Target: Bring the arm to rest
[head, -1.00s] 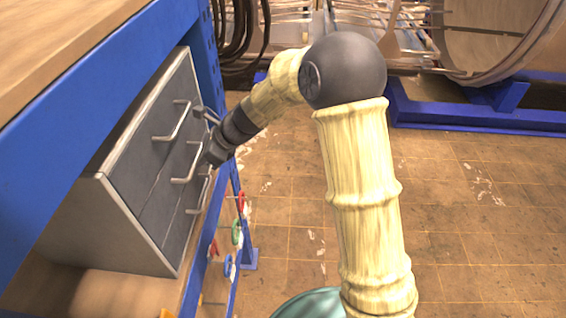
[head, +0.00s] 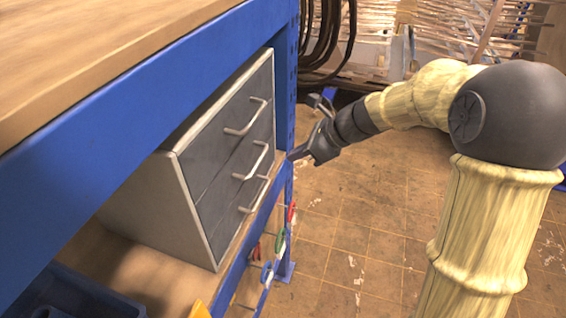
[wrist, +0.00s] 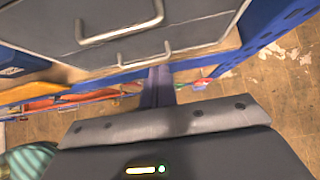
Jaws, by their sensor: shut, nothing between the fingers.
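My gripper (head: 293,154) is at the end of my outstretched arm, to the right of a grey drawer cabinet (head: 190,210), near the blue edge of the bench shelf. Its narrow fingers also show in the wrist view (wrist: 158,86), pressed together with nothing between them. They point toward the cabinet's lower front edge. In the wrist view the drawer handles (wrist: 120,28) lie beyond the fingers and look apart from them. All drawers in view look closed.
The blue bench frame (head: 110,130) with a wooden top (head: 90,50) fills the left. Small coloured tools hang below the shelf, including a green-handled one (head: 279,240). A blue bin (head: 75,295) sits at lower left. Tiled floor (head: 370,215) is open on the right.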

